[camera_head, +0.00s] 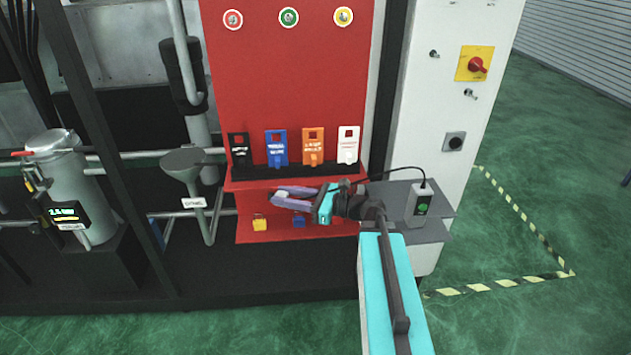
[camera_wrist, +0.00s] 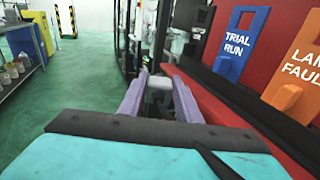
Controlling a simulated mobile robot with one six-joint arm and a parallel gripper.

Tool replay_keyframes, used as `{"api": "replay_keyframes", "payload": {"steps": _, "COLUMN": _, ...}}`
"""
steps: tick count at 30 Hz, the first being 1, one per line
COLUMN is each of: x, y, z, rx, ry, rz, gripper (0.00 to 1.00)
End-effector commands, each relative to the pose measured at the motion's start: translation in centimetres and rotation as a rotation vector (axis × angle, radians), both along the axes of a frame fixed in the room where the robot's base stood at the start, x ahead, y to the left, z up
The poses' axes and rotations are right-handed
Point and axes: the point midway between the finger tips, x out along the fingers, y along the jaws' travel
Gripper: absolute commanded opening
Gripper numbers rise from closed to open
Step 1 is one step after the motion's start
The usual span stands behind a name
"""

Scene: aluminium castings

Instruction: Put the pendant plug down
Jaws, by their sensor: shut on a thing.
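My gripper (camera_head: 278,197) has two purple fingers, pointing left in front of the red board's lower part in the head view. In the wrist view its fingers (camera_wrist: 159,84) close around a small pale grey piece, which I take to be the pendant plug (camera_wrist: 159,82). The plug is mostly hidden by the fingers, and I cannot make it out in the head view. It is held clear of the floor, beside the red board. A grey box with a green button (camera_head: 420,204) stands on a grey shelf to the right, with a black cable looping from its top towards my wrist.
The red board (camera_head: 290,75) carries black, blue (camera_head: 277,147), orange (camera_head: 313,146) and white tags on a dark ledge just above my gripper. Yellow and blue padlocks hang below. A grey funnel (camera_head: 194,160) is to the left. The grey shelf (camera_head: 432,228) has bare room beside the box.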

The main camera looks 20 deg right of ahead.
Motion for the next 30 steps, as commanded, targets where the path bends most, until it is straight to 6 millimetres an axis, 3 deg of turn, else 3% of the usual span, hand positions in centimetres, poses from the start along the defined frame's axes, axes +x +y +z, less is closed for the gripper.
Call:
{"api": "replay_keyframes", "payload": {"steps": 3, "x": -0.3, "y": 3.5, "z": -0.3, "rx": 0.001, "ry": 0.001, "rz": 0.051, "gripper": 0.00}}
{"api": "replay_keyframes", "payload": {"steps": 9, "x": -0.6, "y": 6.4, "z": -0.9, "rx": 0.000, "ry": 0.001, "rz": 0.095, "gripper": 0.00}}
{"api": "replay_keyframes", "payload": {"steps": 30, "x": -0.7, "y": 7.6, "z": -1.0, "rx": 0.000, "ry": 0.000, "rz": 0.112, "gripper": 0.00}}
